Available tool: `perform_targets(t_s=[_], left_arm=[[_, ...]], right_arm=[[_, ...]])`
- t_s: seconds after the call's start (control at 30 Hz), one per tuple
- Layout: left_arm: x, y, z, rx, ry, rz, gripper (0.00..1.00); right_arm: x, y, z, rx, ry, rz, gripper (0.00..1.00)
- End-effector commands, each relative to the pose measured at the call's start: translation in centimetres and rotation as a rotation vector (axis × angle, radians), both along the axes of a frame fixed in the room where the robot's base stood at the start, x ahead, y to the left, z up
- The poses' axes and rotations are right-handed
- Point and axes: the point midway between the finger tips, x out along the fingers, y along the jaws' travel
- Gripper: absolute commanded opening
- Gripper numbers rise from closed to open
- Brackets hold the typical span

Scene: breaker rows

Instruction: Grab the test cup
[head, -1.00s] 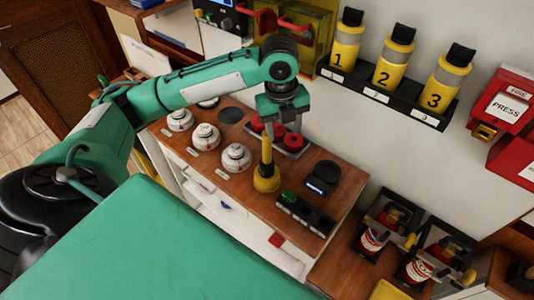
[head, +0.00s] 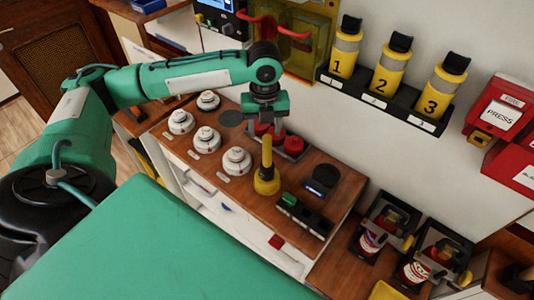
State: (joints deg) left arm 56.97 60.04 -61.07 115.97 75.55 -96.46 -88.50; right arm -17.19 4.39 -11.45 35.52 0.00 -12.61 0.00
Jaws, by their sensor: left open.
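The test cup, which I take to be the yellow cup with an upright yellow handle (head: 266,183), stands on the wooden top of the bench (head: 240,200). My left gripper (head: 264,122) points down over the handle, with its jaws open and empty. The gripper appears just above or behind the handle's top. I cannot tell whether a finger touches it. My right gripper is not in view.
Several white detectors (head: 207,139) sit left of the cup. Red round parts (head: 293,145) stand behind it. A black round device (head: 322,180) and a black strip with a green block (head: 290,199) are to its right. Numbered yellow canisters (head: 388,65) hang on the wall.

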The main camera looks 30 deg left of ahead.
Motion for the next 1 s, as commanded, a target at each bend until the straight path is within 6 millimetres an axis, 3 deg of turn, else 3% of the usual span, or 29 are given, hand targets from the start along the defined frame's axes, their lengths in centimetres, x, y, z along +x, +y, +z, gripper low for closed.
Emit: perform_targets(t_s=[0.17, 0.4, 0.7, 0.97, 1.0], left_arm=[[0.2, -0.1, -1.3, 0.0, 0.003, 0.0, 0.5], [0.5, -0.3, -4.7, 0.0, 0.003, 0.001, 0.5], [0.5, -0.2, -5.4, 0.001, -0.001, -0.001, 0.5], [0.5, -0.2, -5.4, 0.001, -0.001, 0.0, 0.01], [0.5, -0.2, -5.4, 0.001, -0.001, 0.0, 0.0]], right_arm=[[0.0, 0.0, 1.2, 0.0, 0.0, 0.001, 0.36], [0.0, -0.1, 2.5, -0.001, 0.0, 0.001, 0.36], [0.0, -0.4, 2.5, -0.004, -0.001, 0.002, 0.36], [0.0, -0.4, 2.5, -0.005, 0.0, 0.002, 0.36], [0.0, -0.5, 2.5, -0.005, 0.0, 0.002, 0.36]])
